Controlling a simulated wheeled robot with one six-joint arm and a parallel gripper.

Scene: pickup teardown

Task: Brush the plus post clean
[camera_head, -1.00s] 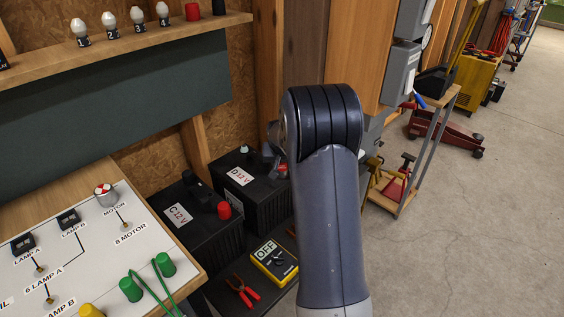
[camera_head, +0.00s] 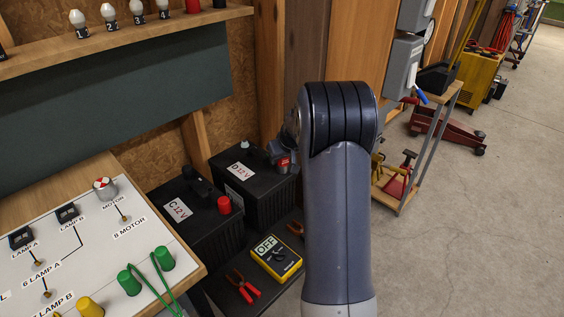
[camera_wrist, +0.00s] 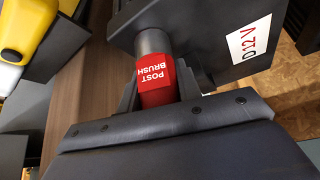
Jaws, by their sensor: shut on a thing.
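My gripper (camera_wrist: 155,98) is shut on the red post brush (camera_wrist: 154,78), labelled "POST BRUSH". The brush's grey metal cylinder (camera_wrist: 152,42) points at the black battery marked D 12V (camera_wrist: 238,50). In the head view, the red of the brush shows at the right end of battery D (camera_head: 238,195), partly behind my arm. A small grey post (camera_head: 245,146) shows at that battery's left rear. The plus post is hidden; I cannot tell whether the brush is around it or touching it.
Battery C 12V (camera_head: 195,232), with a red cap (camera_head: 223,205), stands left of battery D. A yellow meter reading OFF (camera_head: 276,257) and red-handled pliers (camera_head: 243,286) lie in front. The white circuit board (camera_head: 80,245) is at left. Open floor lies right.

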